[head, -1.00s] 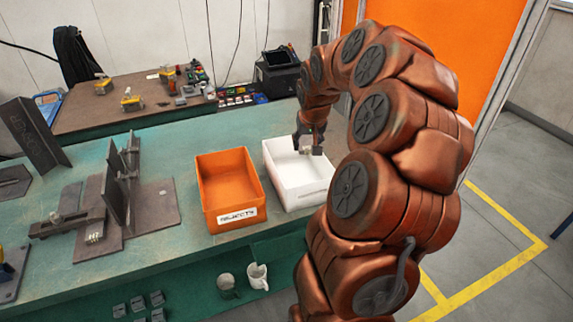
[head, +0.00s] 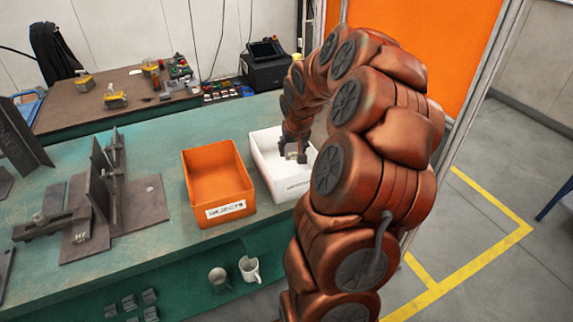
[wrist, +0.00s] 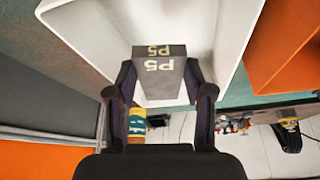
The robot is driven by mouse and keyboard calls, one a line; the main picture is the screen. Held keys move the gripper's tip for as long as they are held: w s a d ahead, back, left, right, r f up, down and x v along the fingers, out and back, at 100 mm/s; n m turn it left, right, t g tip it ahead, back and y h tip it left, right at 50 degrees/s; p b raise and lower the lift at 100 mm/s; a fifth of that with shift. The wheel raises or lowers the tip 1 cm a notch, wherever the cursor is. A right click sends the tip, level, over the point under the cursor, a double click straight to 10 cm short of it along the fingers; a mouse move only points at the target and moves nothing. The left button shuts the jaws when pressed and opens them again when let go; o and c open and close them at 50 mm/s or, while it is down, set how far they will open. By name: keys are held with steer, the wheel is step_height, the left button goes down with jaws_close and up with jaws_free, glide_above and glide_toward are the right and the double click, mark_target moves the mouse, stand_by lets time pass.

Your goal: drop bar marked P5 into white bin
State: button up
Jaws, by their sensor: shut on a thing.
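The bar marked P5 (wrist: 157,76) is a short grey block with pale lettering, held between the two fingers of my gripper (wrist: 160,105) in the wrist view. In the head view my gripper (head: 293,157) points down at the white bin (head: 295,188), with the small grey bar (head: 302,158) at its tips. The white bin also shows in the wrist view (wrist: 85,28), its walls around the bar. Whether the bar touches the bin floor cannot be told. My arm hides the bin's right part in the head view.
An orange bin (head: 218,180) with a white label stands left of the white bin; it shows at the right in the wrist view (wrist: 285,50). Dark steel fixtures (head: 105,190) stand on the green table (head: 165,160). Two mugs (head: 249,269) sit below the table's front edge.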

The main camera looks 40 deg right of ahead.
steer(key=o, duration=1.2)
steer(key=v, duration=1.2)
